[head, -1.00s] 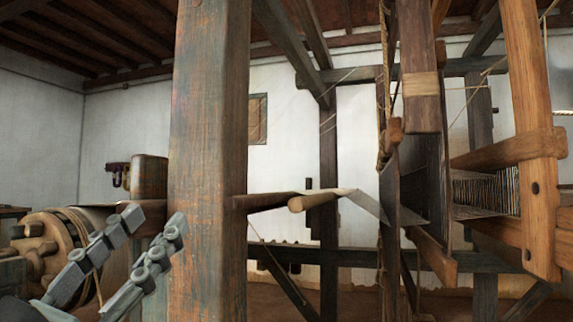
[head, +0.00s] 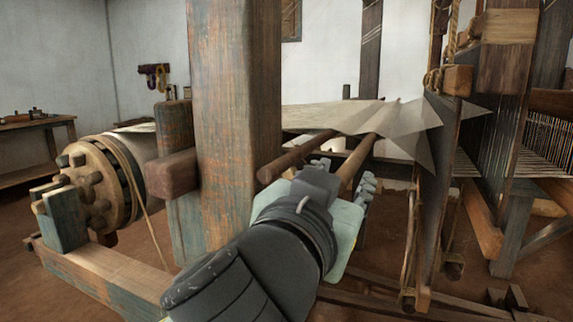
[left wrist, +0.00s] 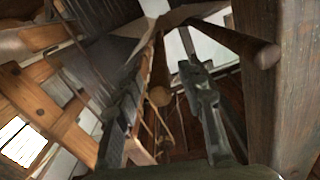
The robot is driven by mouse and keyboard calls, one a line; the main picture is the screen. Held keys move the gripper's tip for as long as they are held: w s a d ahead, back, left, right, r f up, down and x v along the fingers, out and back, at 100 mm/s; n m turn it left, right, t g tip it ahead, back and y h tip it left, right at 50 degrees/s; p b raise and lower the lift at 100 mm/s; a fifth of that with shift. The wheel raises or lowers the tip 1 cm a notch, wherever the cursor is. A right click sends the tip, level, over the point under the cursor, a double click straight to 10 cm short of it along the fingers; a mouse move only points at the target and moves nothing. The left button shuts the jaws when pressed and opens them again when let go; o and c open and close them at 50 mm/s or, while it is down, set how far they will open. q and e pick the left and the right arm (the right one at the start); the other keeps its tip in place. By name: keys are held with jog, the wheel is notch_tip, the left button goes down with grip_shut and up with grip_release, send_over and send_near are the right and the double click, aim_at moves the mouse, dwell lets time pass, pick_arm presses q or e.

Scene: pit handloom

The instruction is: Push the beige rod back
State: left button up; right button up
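The beige rod (head: 361,160) runs under the pale cloth in the head view, and its near part is hidden by my left gripper. In the left wrist view its round end (left wrist: 159,96) shows between the fingers. My left gripper (head: 343,178) is open, with one finger on each side of the rod in the picture; contact cannot be told. Its fingers also show apart in the left wrist view (left wrist: 163,72). My right gripper is in neither view.
A darker rod (head: 300,157) lies left of the beige one, and its end shows near the right finger in the left wrist view (left wrist: 262,55). A thick post (head: 237,100) stands close to my left arm. Pale cloth (head: 345,117) spreads above the rods.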

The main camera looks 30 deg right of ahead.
pick_arm(q)
jog(key=shift+x, duration=1.25)
grip_shut()
